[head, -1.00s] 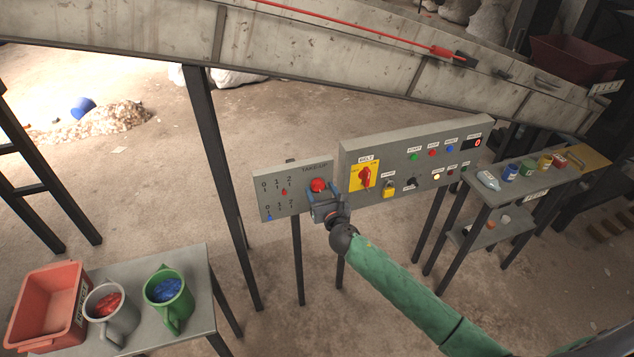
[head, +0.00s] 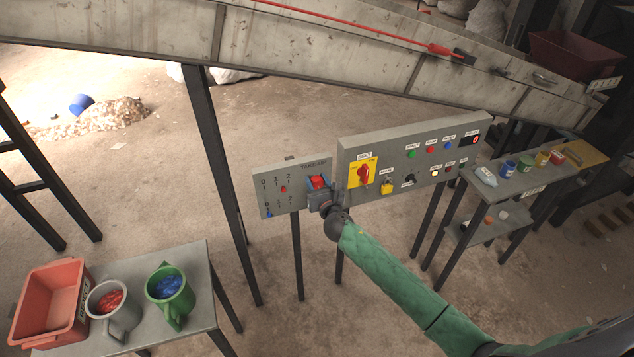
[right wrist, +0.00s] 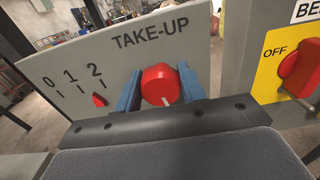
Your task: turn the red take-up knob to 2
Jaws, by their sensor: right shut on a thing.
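The red take-up knob (head: 318,182) is on the grey take-up panel (head: 263,199). In the right wrist view the round knob (right wrist: 160,84) sits between the two blue fingers of my right gripper (right wrist: 160,90), which is shut on it from both sides. The knob's white line points down in that view. A red marker (right wrist: 99,100) is below the scale 0, 1, 2 and looks to be between the 1 and 2 ticks. It also shows in the head view (head: 284,189). A blue marker (head: 269,214) is at 0 on the lower scale. My left gripper is out of view.
A larger control panel (head: 398,188) with a red switch on a yellow plate (head: 363,173) adjoins on the right. A table with a red bin (head: 50,305), a grey mug (head: 112,309) and a green mug (head: 168,295) stands at lower left. A conveyor (head: 320,70) runs above.

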